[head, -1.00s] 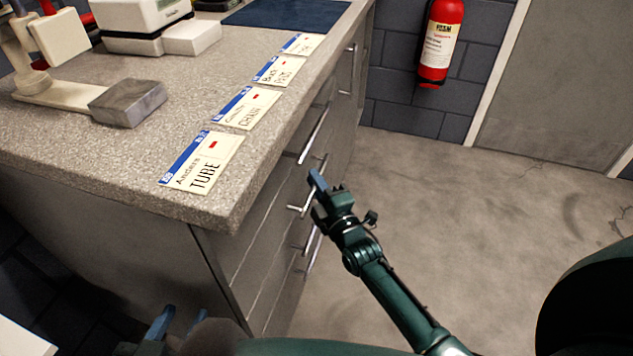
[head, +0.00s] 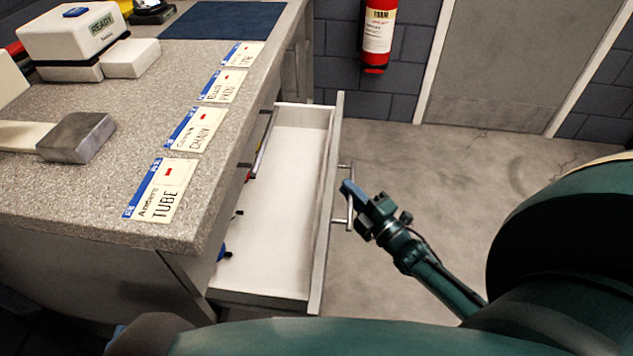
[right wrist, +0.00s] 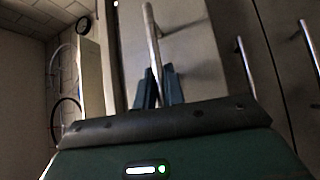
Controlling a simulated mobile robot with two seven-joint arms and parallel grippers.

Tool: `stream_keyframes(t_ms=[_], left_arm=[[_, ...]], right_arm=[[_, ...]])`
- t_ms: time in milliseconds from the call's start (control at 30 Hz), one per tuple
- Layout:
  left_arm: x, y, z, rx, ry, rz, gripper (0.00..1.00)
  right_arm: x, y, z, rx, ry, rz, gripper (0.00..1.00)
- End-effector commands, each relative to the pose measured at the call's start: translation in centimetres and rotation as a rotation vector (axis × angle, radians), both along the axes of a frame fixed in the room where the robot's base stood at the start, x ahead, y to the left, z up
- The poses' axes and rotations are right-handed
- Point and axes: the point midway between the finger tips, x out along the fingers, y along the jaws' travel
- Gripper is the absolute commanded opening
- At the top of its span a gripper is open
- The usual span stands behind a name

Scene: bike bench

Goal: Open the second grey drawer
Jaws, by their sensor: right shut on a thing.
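The second grey drawer (head: 330,190) stands pulled well out from under the bench, below the closed top drawer's handle (head: 263,145). Its white inside (head: 285,200) is empty over most of its floor. My right gripper (head: 347,188) is shut on the bar handle (head: 350,212) on the drawer's front. In the right wrist view, the blue fingers (right wrist: 158,88) sit either side of the handle bar (right wrist: 152,35). Of my left gripper, only a small bluish bit (head: 116,336) shows at the bottom left; its jaws are hidden.
The bench top (head: 110,140) holds several label cards (head: 160,190), a grey block (head: 76,137) and a white device (head: 75,40). Small blue and dark things (head: 224,253) lie at the drawer's left side. Bare floor (head: 430,160) lies right of the drawer; a fire extinguisher (head: 377,35) hangs behind.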

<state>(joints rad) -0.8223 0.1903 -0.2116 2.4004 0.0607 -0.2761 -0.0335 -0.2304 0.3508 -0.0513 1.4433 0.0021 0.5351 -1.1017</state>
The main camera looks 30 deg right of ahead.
Motion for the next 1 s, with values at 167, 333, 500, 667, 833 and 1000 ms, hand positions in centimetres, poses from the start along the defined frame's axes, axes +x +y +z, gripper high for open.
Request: stream_keyframes(t_ms=[167, 333, 500, 667, 833, 1000], left_arm=[[-0.3, 0.1, 0.8, -0.022, -0.001, 0.013, 0.36], [-0.2, 0.2, 1.0, -0.028, -0.003, 0.019, 0.36], [-0.2, 0.2, 0.9, -0.029, -0.003, 0.020, 0.36], [-0.2, 0.2, 0.8, -0.025, -0.002, 0.019, 0.36], [-0.3, 0.2, 0.5, -0.021, 0.002, 0.017, 0.36], [-0.3, 0.1, 0.3, -0.017, 0.007, 0.012, 0.36]], right_arm=[[-3.0, -4.3, 0.0, -0.003, 0.005, -0.001, 0.00], [-5.5, -8.0, -0.1, -0.003, 0.004, -0.001, 0.00], [-7.6, -11.2, -0.1, -0.001, 0.002, -0.001, 0.00], [-9.0, -13.3, -0.1, 0.000, 0.001, -0.001, 0.00], [-10.0, -14.8, 0.0, 0.001, 0.000, -0.001, 0.00], [-10.3, -15.3, 0.0, 0.002, 0.000, -0.001, 0.00]])
